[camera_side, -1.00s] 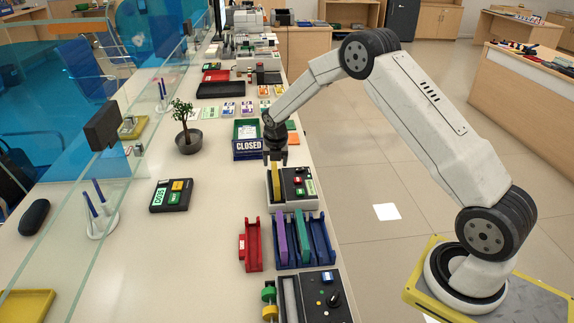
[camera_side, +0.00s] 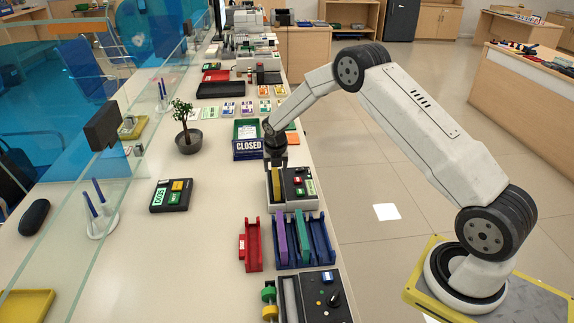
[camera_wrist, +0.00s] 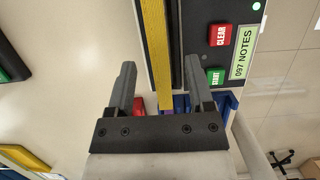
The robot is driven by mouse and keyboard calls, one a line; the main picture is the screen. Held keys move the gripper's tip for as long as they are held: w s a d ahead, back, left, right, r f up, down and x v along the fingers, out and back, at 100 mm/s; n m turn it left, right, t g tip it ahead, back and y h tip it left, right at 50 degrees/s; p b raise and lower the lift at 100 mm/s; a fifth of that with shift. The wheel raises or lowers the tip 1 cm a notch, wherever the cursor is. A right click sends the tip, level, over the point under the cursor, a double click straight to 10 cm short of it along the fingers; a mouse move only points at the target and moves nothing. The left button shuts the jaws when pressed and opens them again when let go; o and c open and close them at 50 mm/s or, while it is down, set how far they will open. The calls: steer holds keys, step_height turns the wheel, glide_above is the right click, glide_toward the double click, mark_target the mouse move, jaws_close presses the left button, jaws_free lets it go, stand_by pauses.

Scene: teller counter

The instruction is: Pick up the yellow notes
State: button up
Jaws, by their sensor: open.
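The yellow notes (camera_side: 276,184) stand on edge as a narrow upright bundle at the left side of a note-counting machine (camera_side: 299,202). In the wrist view the yellow notes (camera_wrist: 155,40) run as a long strip between my two fingers. My gripper (camera_side: 276,162) points down right over the notes, with its fingertips at about the top of the bundle. In the wrist view my gripper (camera_wrist: 159,64) is open, one finger on each side of the strip, with a visible gap on the left.
The machine's red CLEAR button (camera_wrist: 220,35) and "097 NOTES" display (camera_wrist: 244,52) lie to the right. A blue rack (camera_side: 318,240) with purple and green bundles and a red tray (camera_side: 253,245) stand in front. A CLOSED sign (camera_side: 247,149) is close behind.

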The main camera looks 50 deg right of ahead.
mark_target(275, 171)
steer(key=shift+x, duration=2.6)
jaws_close()
